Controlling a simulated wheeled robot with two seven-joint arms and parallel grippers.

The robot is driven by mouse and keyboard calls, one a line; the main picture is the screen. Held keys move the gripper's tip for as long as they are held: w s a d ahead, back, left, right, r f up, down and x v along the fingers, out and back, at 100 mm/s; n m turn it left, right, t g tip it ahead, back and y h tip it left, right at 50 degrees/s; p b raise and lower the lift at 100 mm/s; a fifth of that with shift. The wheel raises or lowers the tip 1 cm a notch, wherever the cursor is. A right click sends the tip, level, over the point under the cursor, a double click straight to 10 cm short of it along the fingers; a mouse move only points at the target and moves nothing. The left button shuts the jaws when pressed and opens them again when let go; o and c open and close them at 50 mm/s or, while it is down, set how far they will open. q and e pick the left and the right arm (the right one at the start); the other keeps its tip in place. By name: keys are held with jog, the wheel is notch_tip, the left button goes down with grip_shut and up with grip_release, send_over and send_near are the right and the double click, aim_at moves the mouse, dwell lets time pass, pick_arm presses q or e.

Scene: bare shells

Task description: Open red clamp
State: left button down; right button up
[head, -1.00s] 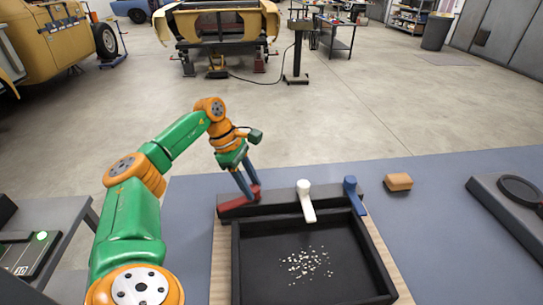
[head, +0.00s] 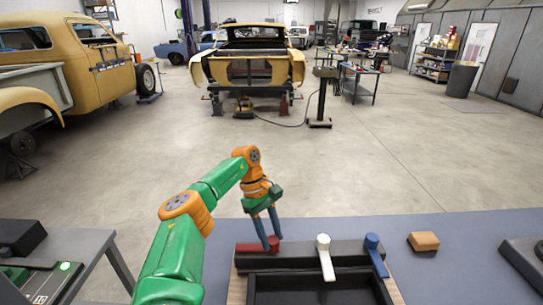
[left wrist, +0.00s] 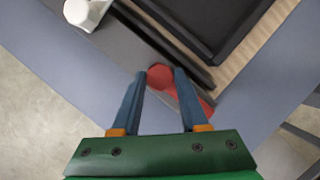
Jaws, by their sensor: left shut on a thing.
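The red clamp (head: 250,247) sits at the left end of a black bar (head: 300,252). Its lever lies roughly along the bar. My left gripper (head: 271,246) reaches down to it, and its two blue fingers are shut on the clamp's red round knob. In the left wrist view the knob (left wrist: 160,78) is between the fingertips and the red lever (left wrist: 204,104) runs off behind the right finger. The white clamp (head: 325,258) and blue clamp (head: 376,256) point toward the front, over the tray edge. My right gripper is not in view.
The black tray (head: 262,292) lies in front of the bar, on a wooden board (head: 237,288). An orange block (head: 424,241) is to the right on the blue-grey tabletop (head: 450,262). A dark device (head: 525,260) stands at the far right.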

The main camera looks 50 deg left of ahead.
pick_arm(q)
jog(key=shift+f, duration=0.1)
jog(key=shift+c, duration=2.1)
grip_release()
jog(key=p+v, duration=0.1)
jog(key=v, duration=0.6)
